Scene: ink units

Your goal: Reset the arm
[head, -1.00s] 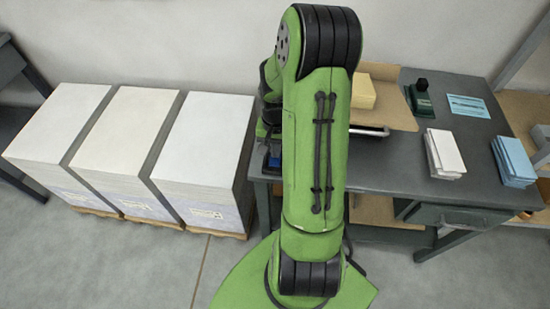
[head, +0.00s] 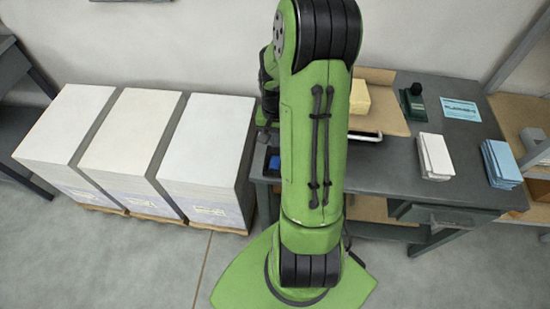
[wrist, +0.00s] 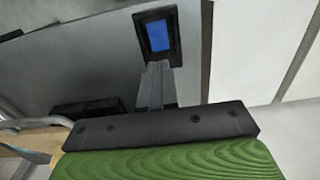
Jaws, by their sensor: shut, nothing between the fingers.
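My gripper (wrist: 157,86) shows in the wrist view with its two grey fingers together and nothing between them. Just beyond the fingertips is a blue ink pad (wrist: 158,35) in a black case, lying on the grey desk (wrist: 95,65). The gripper appears to be above the desk, apart from the pad. In the head view the blue pad (head: 274,163) shows at the desk's left edge, partly hidden by my green arm. The arm is upright and folded in the middle of the head view, hiding most of the gripper there.
On the desk (head: 375,165) are a yellow block (head: 359,97) on a brown board, a dark green stamp (head: 413,103), a light blue card (head: 460,109), a white stack (head: 435,156) and a blue stack (head: 501,163). Large paper stacks (head: 203,140) stand left.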

